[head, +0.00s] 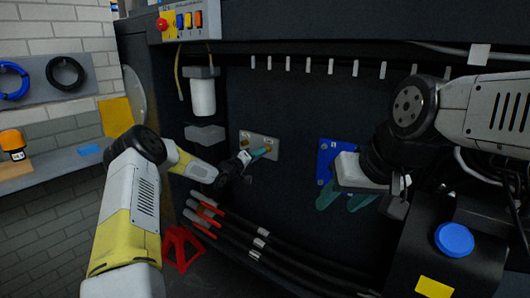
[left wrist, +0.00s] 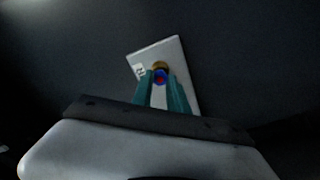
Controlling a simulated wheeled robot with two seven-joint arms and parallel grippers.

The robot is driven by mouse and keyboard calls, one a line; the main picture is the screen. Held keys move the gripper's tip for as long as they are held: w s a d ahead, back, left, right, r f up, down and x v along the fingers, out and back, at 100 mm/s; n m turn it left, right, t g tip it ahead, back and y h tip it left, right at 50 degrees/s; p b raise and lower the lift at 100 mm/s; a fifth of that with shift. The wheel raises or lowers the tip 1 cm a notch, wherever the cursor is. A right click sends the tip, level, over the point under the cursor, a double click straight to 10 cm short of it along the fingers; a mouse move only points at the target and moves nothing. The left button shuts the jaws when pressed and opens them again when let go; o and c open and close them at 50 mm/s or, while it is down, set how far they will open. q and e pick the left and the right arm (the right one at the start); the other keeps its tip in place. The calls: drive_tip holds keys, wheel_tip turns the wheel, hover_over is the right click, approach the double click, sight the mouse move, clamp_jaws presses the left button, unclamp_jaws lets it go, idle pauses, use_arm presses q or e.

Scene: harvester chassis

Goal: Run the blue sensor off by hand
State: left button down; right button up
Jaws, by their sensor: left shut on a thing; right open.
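My left gripper (head: 262,153) has its teal fingers at a pale metal plate (head: 246,139) on the dark chassis wall. In the left wrist view the fingers (left wrist: 160,92) are shut on a small blue sensor (left wrist: 160,76) with a red centre. The sensor sits at a brass fitting (left wrist: 161,66) on the plate, which carries a white label. How far the sensor is threaded in cannot be told. In the head view the fingers hide it. My right gripper (head: 343,198) is open and looks empty, in front of a blue plate (head: 325,151).
Black hoses with red ends (head: 207,217) run below the left gripper. A red stand (head: 181,246) is at the lower left. A white filter canister (head: 203,94) hangs above left. A blue cap (head: 454,239) sits on a dark tank at right. A control box (head: 188,20) is above.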

use_arm(q)
drive_tip(key=n, duration=1.4)
drive_tip(key=shift+s+a+f, duration=0.1)
drive_tip(key=shift+s+a, duration=0.05)
drive_tip(key=shift+s, duration=0.1)
drive_tip(key=shift+a, duration=0.1)
drive_tip(key=c, duration=2.1)
unclamp_jaws()
clamp_jaws()
drive_tip(key=shift+s, duration=0.1)
